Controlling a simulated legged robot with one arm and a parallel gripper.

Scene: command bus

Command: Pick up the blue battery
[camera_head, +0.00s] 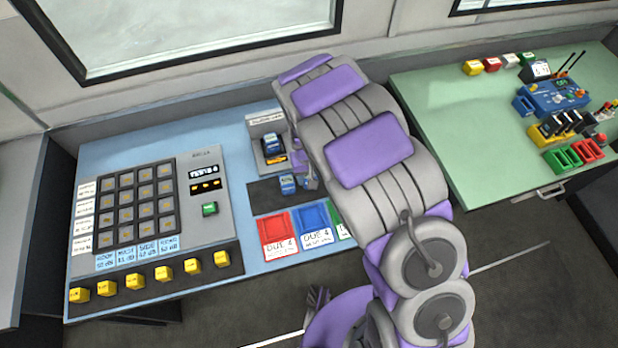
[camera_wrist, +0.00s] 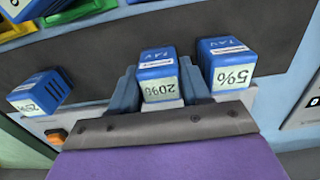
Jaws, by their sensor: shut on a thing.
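In the wrist view my gripper (camera_wrist: 160,88) has its two fingers on either side of a blue battery (camera_wrist: 157,72) with a pale "20%" label. The jaws are shut on it. A second blue battery (camera_wrist: 226,62), labelled 5%, is just right of the right finger. A third blue battery (camera_wrist: 38,93), labelled 25%, is at the left, apart from the jaws. In the head view my gripper (camera_head: 303,172) is partly hidden by my arm. One blue battery (camera_head: 288,184) shows beside it on a dark strip, and another (camera_head: 270,144) stands in a grey charger bay (camera_head: 258,125).
A red tray (camera_head: 277,248) and a blue tray (camera_head: 312,240) lie at the blue desk's front edge. A keypad console (camera_head: 215,223) and several yellow knobs stand left. A green table (camera_head: 440,120) at right holds a blue device (camera_head: 555,98) and small coloured blocks.

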